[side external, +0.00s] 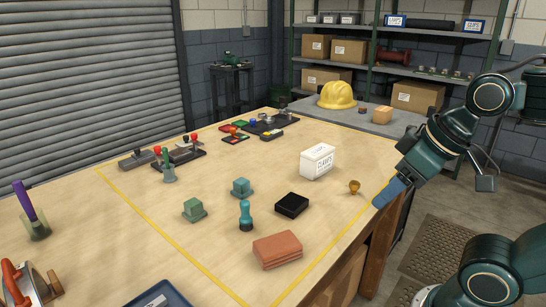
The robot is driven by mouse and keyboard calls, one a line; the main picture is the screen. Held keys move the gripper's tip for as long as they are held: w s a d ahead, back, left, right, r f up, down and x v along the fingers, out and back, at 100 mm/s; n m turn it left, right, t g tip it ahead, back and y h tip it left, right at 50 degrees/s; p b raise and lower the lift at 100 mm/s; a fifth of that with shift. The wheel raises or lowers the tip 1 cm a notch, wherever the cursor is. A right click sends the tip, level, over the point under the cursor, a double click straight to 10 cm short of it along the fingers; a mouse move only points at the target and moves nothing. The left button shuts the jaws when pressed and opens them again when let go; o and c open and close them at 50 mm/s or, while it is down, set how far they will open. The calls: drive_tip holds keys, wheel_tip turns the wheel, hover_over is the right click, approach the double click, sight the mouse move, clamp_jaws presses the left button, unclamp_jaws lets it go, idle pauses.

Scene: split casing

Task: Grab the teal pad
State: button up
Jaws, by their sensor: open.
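A small teal block with a raised top (242,187) sits on the wooden table near its middle; it is the closest match to the teal pad. A duller green block of similar shape (194,209) sits to its left and nearer the camera. A teal upright piece with a round top (245,215) stands just in front of the teal block. My gripper (380,202) is at the table's right edge, well to the right of these pieces and apart from them. It is open and I see nothing held in it; its fingers show small.
A black box (291,204), a reddish-brown block (278,251), a white carton (317,160) and a brass knob (354,187) stand between my gripper and the teal pieces or near them. Red-handled clamps (182,152) lie farther back. Bare tabletop surrounds the teal block.

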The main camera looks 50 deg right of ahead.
drive_tip(key=w+r+g, duration=0.1)
drive_tip(key=w+r, duration=0.4)
drive_tip(key=w, duration=0.5)
drive_tip(key=g, duration=0.3)
hover_over(241, 181)
drive_tip(key=s, duration=0.2)
wheel_tip(241, 181, down, 10)
drive_tip(key=shift+w+f, duration=0.1)
drive_tip(key=shift+f, duration=0.1)
drive_tip(key=shift+w+f, duration=0.2)
drive_tip(key=shift+f, duration=1.2)
drive_tip(key=shift+w+f, duration=0.2)
drive_tip(key=shift+f, duration=1.25)
drive_tip(key=shift+w+f, duration=0.2)
drive_tip(key=shift+f, duration=1.2)
